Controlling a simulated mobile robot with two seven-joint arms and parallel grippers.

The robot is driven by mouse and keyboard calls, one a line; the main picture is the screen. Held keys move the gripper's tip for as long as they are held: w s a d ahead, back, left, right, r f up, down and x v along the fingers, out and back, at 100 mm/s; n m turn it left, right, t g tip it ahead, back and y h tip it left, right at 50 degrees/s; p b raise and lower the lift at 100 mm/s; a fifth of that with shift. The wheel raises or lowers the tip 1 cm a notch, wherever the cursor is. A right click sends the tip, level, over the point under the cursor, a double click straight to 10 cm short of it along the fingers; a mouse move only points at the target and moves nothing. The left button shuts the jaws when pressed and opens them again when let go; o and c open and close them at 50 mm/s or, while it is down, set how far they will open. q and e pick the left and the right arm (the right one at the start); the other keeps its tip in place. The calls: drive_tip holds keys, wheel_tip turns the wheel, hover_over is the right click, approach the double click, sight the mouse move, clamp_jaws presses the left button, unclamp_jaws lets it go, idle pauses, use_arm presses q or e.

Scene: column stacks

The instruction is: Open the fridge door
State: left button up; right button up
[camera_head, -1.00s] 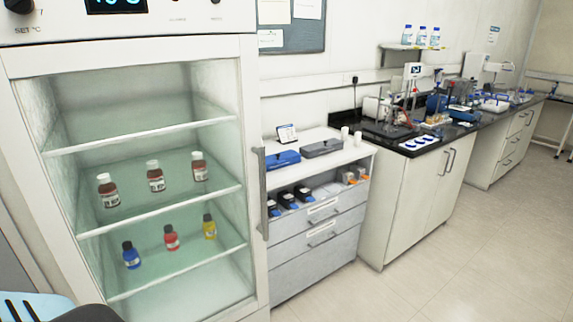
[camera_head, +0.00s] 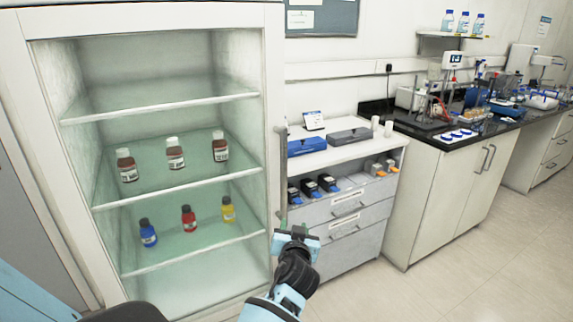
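The fridge (camera_head: 55,140) fills the left of the view. Its white-framed glass door looks shut. A grey vertical door handle (camera_head: 281,170) runs along the right side of the door. My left gripper (camera_head: 297,234), black and light blue, is at the handle's lower end. It is seen from behind, so its fingers are mostly hidden, and I cannot tell whether it touches the handle or how far it is open. My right gripper is not in view.
A low drawer cabinet (camera_head: 345,240) with blue and grey boxes on top stands just right of the fridge. A bench with a black top (camera_head: 440,130) and lab equipment runs further right. The floor (camera_head: 440,265) in front is clear.

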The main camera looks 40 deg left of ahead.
use_arm(q)
drive_tip(key=w+a+r+n+g+y, duration=0.1)
drive_tip(key=w+a+r+n+y, duration=0.1)
drive_tip(key=r, duration=0.6)
drive_tip(key=w+a+r+n+g+y+b, duration=0.1)
drive_tip(key=w+a+r+n+y, duration=0.1)
drive_tip(key=r, duration=0.6)
drive_tip(key=shift+w+a+n+y, duration=0.2)
drive_tip(key=shift+w+n+y, duration=0.25)
drive_tip(key=shift+n, duration=0.55)
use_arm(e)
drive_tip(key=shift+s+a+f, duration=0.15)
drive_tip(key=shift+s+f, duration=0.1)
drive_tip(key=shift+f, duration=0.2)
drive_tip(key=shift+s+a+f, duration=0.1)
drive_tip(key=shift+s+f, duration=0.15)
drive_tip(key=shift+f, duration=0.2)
use_arm(q)
drive_tip(key=shift+s, duration=0.1)
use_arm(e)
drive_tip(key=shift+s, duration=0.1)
